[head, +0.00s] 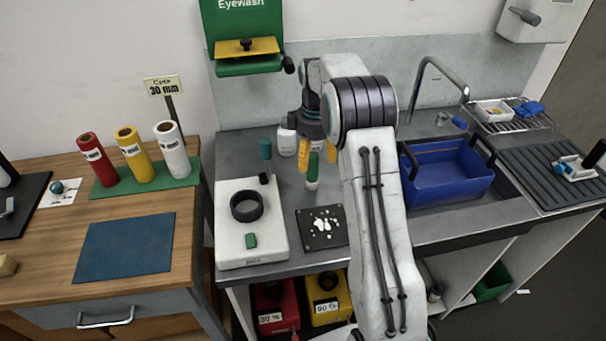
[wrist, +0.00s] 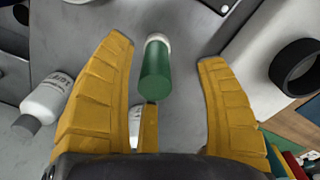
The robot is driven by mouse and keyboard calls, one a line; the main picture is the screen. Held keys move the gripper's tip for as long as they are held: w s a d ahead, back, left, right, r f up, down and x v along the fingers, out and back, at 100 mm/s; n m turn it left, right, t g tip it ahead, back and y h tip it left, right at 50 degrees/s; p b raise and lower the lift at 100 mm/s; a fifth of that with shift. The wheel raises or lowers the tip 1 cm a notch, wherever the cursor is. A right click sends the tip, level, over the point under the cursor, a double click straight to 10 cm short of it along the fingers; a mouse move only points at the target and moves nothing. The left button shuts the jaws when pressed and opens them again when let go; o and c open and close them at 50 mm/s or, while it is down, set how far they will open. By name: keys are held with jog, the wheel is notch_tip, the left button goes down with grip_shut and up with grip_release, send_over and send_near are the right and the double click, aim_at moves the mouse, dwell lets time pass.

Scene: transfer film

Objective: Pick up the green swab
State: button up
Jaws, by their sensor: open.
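The green swab (wrist: 157,72), a green cylinder with a white end, stands on the grey counter and also shows in the head view (head: 313,168). My gripper (wrist: 165,58) is open, with its yellow fingers on either side of the swab and visible gaps on both sides. In the head view my gripper (head: 316,158) is over the counter at the swab, partly hidden by my arm. I cannot tell whether any finger touches the swab.
A white device with a black ring (head: 247,206) and a dark plate with white pieces (head: 322,226) lie in front. A blue basin (head: 447,176) is at right.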

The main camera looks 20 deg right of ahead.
aim_at(312, 176)
jog(key=shift+w+f, duration=0.25)
jog(key=shift+f, duration=0.3)
jog(key=shift+w+d+f+p, duration=0.15)
jog(key=shift+f+p, duration=0.35)
jog(key=shift+f, duration=1.3)
jog(key=shift+w+a+f+p, duration=0.15)
jog(key=shift+f+p, duration=0.3)
jog(key=shift+f, duration=1.35)
jog(key=shift+d, duration=0.1)
jog(key=shift+c, duration=0.3)
jog(key=c, duration=1.2)
